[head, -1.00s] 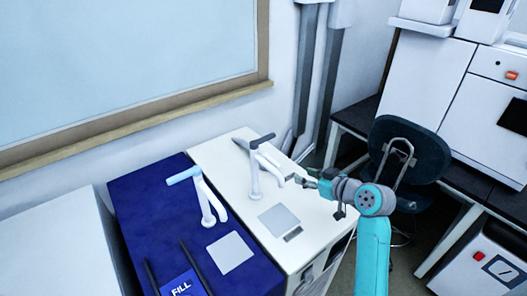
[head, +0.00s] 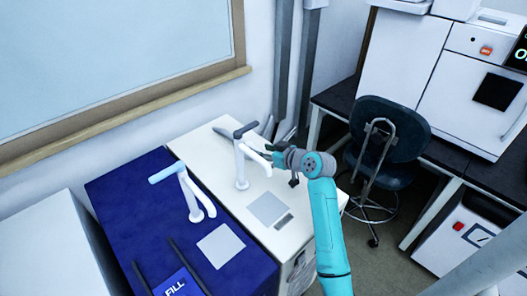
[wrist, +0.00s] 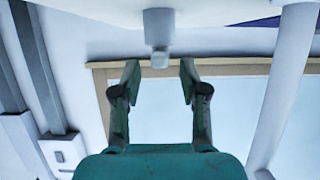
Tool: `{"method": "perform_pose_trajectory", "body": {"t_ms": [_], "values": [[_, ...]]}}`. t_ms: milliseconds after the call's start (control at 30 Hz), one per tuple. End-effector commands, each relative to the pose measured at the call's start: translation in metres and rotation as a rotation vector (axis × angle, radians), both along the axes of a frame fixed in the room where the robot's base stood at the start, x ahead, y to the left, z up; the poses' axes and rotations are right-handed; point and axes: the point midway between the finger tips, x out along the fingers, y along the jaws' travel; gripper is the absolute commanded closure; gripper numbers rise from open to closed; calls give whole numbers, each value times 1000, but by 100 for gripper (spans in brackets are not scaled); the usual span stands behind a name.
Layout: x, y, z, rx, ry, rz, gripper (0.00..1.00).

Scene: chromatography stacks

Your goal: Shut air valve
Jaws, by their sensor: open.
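A white tap (head: 241,168) with a dark grey lever handle (head: 246,129) stands on the white cabinet top (head: 210,150). A second white tap (head: 188,195) with a light blue handle (head: 168,172) stands on the blue cabinet to its left. No label shows which is the air valve. My gripper (head: 268,152) is just right of the dark-handled tap, near its spout. In the wrist view my gripper (wrist: 160,78) is open, with nothing between its fingers. A white cylindrical part with a narrower tip (wrist: 158,30) lies just beyond the fingertips; I cannot tell which tap part it is.
Flat grey plates lie on the blue top (head: 220,245) and the white top (head: 267,208). A dark office chair (head: 390,130) stands right of my arm. Grey vertical pipes (head: 283,70) run up the wall behind. A framed window (head: 110,60) is behind the cabinets.

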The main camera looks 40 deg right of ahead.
Motion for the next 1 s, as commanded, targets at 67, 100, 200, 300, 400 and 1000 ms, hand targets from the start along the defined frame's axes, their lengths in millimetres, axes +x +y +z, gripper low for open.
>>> {"method": "perform_pose_trajectory", "body": {"t_ms": [67,100,200,300,400,1000], "values": [[4,0,-2,0,1,1,56],[6,0,-3,0,1,1,56],[7,0,-3,0,1,0,56],[7,0,-3,0,1,0,56],[7,0,-3,0,1,0,56],[9,-6,-4,0,1,12,100]]}}
